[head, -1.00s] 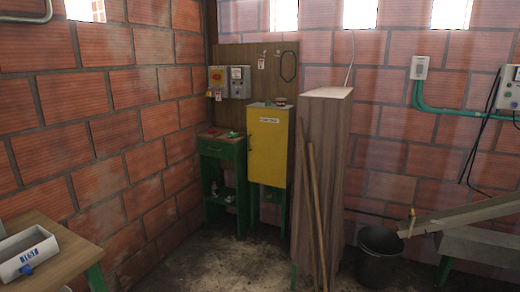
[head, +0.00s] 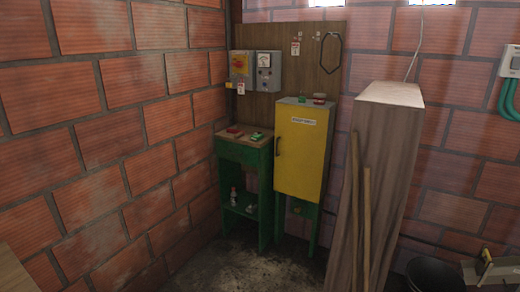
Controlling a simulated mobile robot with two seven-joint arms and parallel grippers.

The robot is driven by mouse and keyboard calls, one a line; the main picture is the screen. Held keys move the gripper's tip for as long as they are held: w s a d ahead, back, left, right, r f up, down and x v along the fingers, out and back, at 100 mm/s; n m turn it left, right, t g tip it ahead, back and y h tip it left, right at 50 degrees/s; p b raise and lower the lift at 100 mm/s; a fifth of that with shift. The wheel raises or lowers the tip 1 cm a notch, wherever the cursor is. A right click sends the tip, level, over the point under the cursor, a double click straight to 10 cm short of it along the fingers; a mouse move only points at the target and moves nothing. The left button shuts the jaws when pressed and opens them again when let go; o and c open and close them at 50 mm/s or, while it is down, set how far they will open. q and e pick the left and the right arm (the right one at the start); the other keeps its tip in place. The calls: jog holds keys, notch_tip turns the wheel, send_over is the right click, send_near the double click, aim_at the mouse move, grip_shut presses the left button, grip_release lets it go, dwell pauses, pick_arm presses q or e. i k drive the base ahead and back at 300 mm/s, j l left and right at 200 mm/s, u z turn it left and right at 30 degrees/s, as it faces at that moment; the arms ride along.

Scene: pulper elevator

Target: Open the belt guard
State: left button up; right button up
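A yellow cabinet (head: 302,150) with a white label and a dark handle on its left side stands on green legs against the back wall. Its door is shut. It may be the belt guard, but the label is too small to read. No other thing in view is clearly a belt guard. Neither of my grippers shows in the head view.
A green stand (head: 244,180) with small red and green items is left of the cabinet. A tall wooden box (head: 390,170) with leaning sticks (head: 360,230) stands to the right. A black bucket (head: 432,274) is at lower right. Some floor (head: 240,262) is clear.

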aim_at(301, 132)
jog(key=i, duration=1.65)
